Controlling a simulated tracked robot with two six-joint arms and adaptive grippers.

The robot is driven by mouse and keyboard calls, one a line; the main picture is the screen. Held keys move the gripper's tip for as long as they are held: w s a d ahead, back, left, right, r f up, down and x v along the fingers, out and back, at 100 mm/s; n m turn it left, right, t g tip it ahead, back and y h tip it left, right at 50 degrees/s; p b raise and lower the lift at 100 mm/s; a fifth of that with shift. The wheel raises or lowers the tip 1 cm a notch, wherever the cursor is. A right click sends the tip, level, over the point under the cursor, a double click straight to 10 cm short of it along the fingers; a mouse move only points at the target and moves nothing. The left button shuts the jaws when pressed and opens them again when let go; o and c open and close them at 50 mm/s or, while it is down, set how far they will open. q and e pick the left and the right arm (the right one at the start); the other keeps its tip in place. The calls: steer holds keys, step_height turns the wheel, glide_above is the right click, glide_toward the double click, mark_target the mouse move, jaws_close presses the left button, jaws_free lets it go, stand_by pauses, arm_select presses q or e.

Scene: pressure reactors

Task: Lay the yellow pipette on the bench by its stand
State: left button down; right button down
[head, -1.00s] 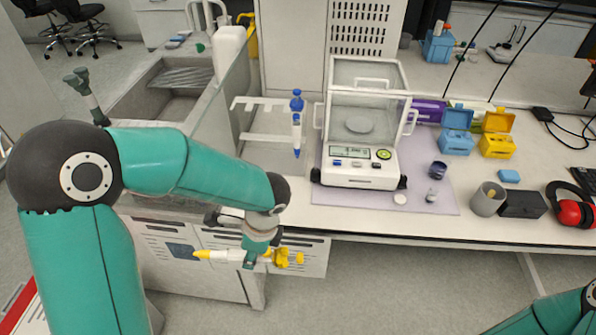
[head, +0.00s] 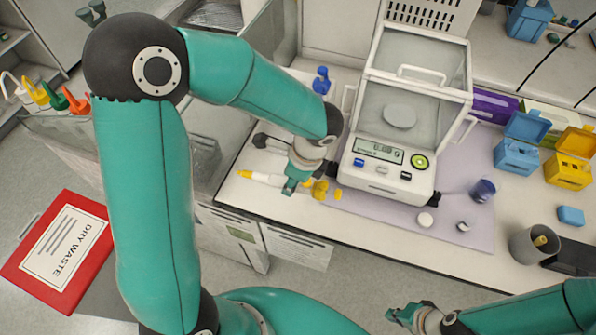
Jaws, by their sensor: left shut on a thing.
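The yellow pipette (head: 260,178) lies level across the jaws of my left gripper (head: 300,180), which is shut on its white body. Its yellow tip points left and its yellow top end shows right of the gripper. It appears over the bench top (head: 232,195), near the front edge; I cannot tell whether it touches. The pipette stand is mostly hidden behind my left arm; a blue pipette (head: 321,80) shows above that arm. My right gripper (head: 408,318) is low at the bottom edge, away from the pipette, and its jaws are unclear.
A balance with a glass case (head: 385,165) stands on a lilac mat just right of my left gripper. A dark blue cup (head: 482,190), a grey cup (head: 530,243) and blue and yellow boxes (head: 570,168) are further right. A red dry waste bin (head: 62,240) is at lower left.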

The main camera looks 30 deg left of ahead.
arm_select(q)
steer(key=shift+f, duration=0.4)
step_height(320, 180, down, 3)
steer(key=shift+f+b, duration=0.2)
steer(key=shift+b, duration=1.05)
step_height(320, 180, down, 5)
steer(key=b, duration=0.4)
steer(key=shift+r, duration=0.2)
steer(key=c, duration=0.8)
jaws_free()
steer(key=shift+o, duration=0.2)
